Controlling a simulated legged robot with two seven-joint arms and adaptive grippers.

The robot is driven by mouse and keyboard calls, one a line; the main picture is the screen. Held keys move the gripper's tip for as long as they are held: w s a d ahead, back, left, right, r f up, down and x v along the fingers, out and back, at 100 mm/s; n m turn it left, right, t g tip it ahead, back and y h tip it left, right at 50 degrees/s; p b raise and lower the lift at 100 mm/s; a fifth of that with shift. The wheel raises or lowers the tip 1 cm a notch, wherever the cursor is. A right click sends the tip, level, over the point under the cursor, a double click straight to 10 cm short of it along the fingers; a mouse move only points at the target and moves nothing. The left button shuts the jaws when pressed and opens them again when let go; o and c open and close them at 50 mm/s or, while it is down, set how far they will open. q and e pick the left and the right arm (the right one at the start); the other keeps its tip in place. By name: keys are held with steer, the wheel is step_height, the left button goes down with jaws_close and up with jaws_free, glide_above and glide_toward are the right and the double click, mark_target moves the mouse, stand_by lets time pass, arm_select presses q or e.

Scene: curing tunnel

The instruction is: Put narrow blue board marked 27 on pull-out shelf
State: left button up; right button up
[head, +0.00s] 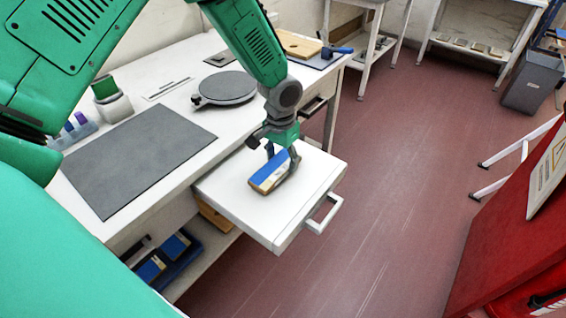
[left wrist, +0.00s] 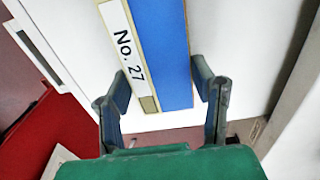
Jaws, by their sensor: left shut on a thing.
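The narrow blue board (head: 267,172) has a wooden edge and a white label; in the left wrist view the board (left wrist: 160,45) reads "No. 27". My left gripper (head: 282,161) is shut on it, one finger at each long side near the label end. The white pull-out shelf (head: 310,180) is drawn out from the bench, with a handle on its front. The board is over the shelf, at or just above its surface; I cannot tell whether it touches. The shelf also shows below the board in the left wrist view (left wrist: 70,50). My right gripper is not in view.
The white bench holds a dark mat (head: 135,155), a round grey turntable (head: 226,88) and a green-topped container (head: 108,98). A blue tray (head: 188,256) with blue pieces is on the lower level. A red cabinet (head: 510,225) stands at right. The rest of the pull-out shelf is bare.

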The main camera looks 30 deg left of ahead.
arm_select(q)
steer(key=shift+a+f, duration=0.15)
steer(key=shift+f, duration=0.5)
steer(key=shift+a, duration=0.1)
steer(key=shift+c, duration=0.6)
steer(key=shift+d, duration=0.25)
steer(key=o, duration=1)
steer(key=shift+d, duration=0.2)
steer(key=o, duration=0.4)
steer(key=shift+d, duration=0.2)
steer(key=shift+c, duration=0.2)
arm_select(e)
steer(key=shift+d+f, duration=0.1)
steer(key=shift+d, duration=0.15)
arm_select(q)
steer(key=shift+a, duration=0.15)
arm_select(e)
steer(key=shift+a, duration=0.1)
